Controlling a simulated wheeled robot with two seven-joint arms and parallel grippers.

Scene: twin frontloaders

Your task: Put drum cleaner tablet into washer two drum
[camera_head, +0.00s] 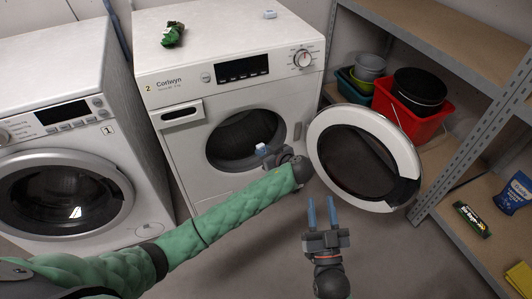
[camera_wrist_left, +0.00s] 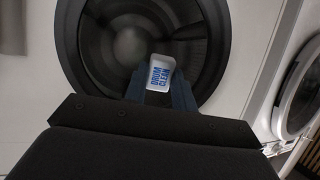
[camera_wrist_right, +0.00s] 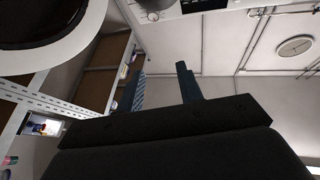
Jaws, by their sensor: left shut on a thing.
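Washer two (camera_head: 215,85) is a white machine marked 2, with its round door (camera_head: 365,160) swung open to the right. Its dark drum opening (camera_head: 240,142) is in front of my left gripper (camera_head: 266,152). My left gripper is shut on a small white tablet labelled DRUM CLEAN, and the tablet (camera_wrist_left: 159,74) shows in the left wrist view between the fingertips, in line with the drum (camera_wrist_left: 125,45). I cannot tell whether it is past the rim. My right gripper (camera_head: 322,212) is open and empty, below the open door; its fingers (camera_wrist_right: 164,88) are apart in the right wrist view.
Washer one (camera_head: 60,130) stands at the left with its door shut. A green crumpled item (camera_head: 172,35) and a small pale block (camera_head: 270,14) lie on washer two.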

